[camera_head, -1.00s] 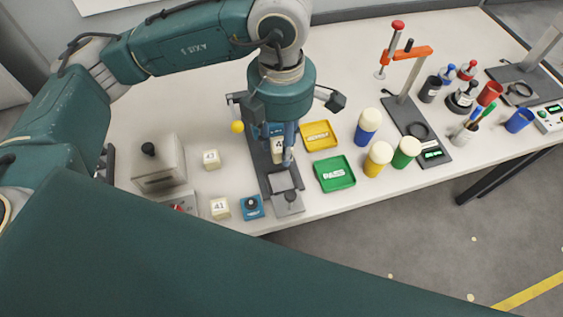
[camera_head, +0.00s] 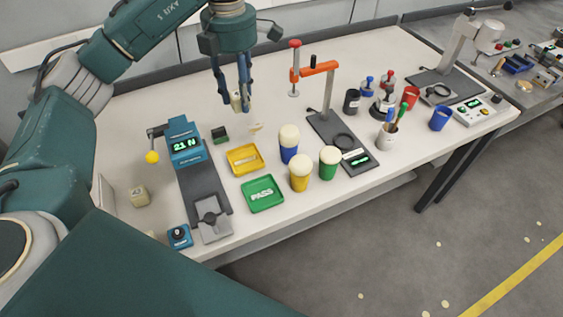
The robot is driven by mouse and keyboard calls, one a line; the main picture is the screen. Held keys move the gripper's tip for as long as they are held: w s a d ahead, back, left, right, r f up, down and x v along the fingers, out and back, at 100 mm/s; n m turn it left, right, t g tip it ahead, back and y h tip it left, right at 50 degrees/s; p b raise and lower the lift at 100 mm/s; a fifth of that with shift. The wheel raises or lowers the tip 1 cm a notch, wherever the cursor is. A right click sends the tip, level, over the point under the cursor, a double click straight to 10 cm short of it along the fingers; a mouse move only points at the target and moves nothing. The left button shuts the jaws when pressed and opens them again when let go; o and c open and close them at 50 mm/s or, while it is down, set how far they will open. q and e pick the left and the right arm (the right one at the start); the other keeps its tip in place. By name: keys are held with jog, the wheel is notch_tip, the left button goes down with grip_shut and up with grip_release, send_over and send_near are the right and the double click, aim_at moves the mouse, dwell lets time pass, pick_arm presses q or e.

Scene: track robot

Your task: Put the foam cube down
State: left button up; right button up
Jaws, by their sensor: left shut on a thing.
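A small cream foam cube (camera_head: 236,102) is between the fingers of my left gripper (camera_head: 243,104), which is shut on it. The gripper points down over the rear of the white table (camera_head: 340,75), behind the yellow tray (camera_head: 245,159). The cube appears to be above the tabletop; the exact gap cannot be told. The fingers partly cover it, and no number on it can be read. The green tray (camera_head: 262,194), marked PASS, lies in front of the yellow one. The blue force tester (camera_head: 185,147) reads about 21 N, and its bed is empty. My right gripper is out of view.
Another cream cube (camera_head: 139,196) lies left of the tester. A dark green block (camera_head: 220,135) and a small beige item (camera_head: 256,128) lie near the gripper. Blue, yellow and green cups with cream tops stand right of the trays. An orange-armed stand (camera_head: 318,69) is beyond.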

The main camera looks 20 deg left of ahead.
pick_arm(q)
notch_tip(320, 180, down, 8)
jog(key=a+p, duration=0.1)
jog(key=a, duration=0.1)
jog(key=p, duration=0.1)
send_over(245, 159)
notch_tip(245, 159, down, 7)
jog(key=shift+d, duration=0.1)
jog(key=shift+f, duration=0.3)
notch_tip(245, 159, down, 3)
jog(key=shift+s+f+p, duration=0.1)
jog(key=shift+f+p, duration=0.1)
jog(key=shift+p, duration=0.35)
jog(key=shift+f, duration=0.55)
jog(key=o, duration=0.4)
jog(key=shift+c, duration=0.2)
jog(key=shift+o, duration=0.5)
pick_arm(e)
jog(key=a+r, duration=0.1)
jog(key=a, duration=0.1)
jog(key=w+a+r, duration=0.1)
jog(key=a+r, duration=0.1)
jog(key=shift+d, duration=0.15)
